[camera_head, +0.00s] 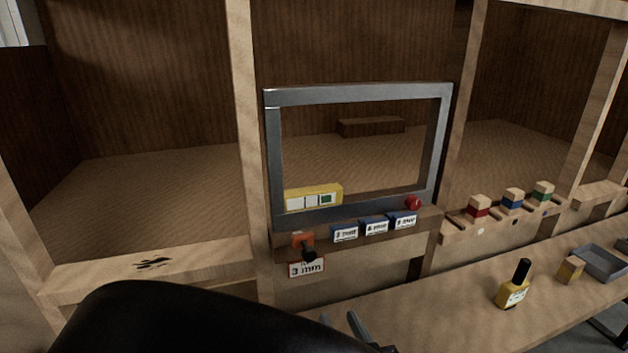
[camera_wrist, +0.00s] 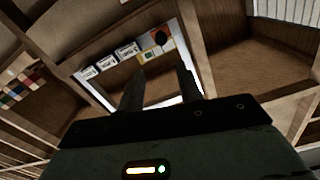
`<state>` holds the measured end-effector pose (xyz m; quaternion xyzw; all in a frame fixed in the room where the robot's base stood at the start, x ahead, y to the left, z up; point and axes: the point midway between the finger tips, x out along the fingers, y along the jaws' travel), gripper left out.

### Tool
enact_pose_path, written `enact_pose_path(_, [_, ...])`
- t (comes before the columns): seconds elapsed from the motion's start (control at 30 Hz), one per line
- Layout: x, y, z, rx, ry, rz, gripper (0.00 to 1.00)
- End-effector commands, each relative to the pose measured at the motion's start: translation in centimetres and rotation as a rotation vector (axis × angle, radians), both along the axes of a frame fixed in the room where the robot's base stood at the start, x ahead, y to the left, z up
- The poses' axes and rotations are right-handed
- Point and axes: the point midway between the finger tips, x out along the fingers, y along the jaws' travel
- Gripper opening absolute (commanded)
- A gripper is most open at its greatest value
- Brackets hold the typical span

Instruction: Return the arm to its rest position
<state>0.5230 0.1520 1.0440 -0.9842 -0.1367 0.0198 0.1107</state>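My gripper (camera_wrist: 160,74) shows in the wrist view with its two dark fingers apart and nothing between them. My black arm fills the lower left of the head view and hides part of the wooden ledge. The gripper appears to touch nothing, though its lower part is out of the head view.
A yellow block (camera_head: 314,196) sits behind. Right: coloured-band blocks (camera_head: 513,199), a yellow bottle (camera_head: 513,287), a wooden cube (camera_head: 570,269) and a grey tray (camera_head: 601,263).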

Motion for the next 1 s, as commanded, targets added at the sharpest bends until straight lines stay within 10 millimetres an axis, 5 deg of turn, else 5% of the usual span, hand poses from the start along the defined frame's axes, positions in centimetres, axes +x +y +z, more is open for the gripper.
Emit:
enact_pose_path(0.23, [0.6,-1.1,-4.0,-0.018,0.417,-0.130,0.36])
enact_pose_path(0.43, [-2.3,0.2,-4.8,-0.082,0.858,-0.063,0.36])
enact_pose_path(0.67, [-6.7,0.6,0.1,-0.254,1.155,0.205,0.36])
enact_pose_path(1.0, [-12.1,-6.2,8.2,-0.700,1.272,0.496,0.36])
